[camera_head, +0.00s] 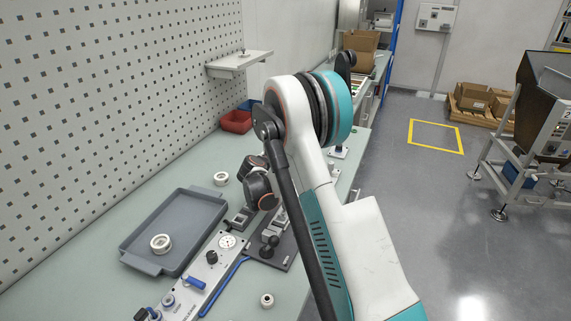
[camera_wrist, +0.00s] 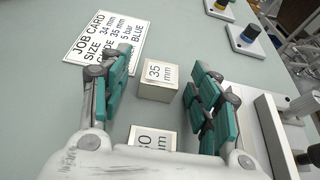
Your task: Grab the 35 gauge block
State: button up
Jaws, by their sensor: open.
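The 35 gauge block (camera_wrist: 158,80) is a small pale block with a white top label reading 35 mm, upright on the green bench in the wrist view. My gripper (camera_wrist: 160,65) is open, with one teal-padded finger to the left of the block and one to the right. Neither finger visibly grips it; how far the fingertips are above the bench is hard to tell. A second labelled block (camera_wrist: 152,138) lies nearer my palm, its label partly cut off by my gripper body. In the head view my arm hides the gauge block.
A job card (camera_wrist: 105,40) lies flat beyond the left finger. A grey fixture (camera_wrist: 275,130) stands close to the right finger. Knobbed plates (camera_wrist: 243,38) are at the far right. In the head view, a grey tray (camera_head: 140,236) holds a white ring (camera_head: 160,243).

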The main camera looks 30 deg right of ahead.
jog(key=shift+r, duration=0.1)
jog(key=shift+c, duration=0.3)
grip_shut()
jog(key=shift+r, duration=0.1)
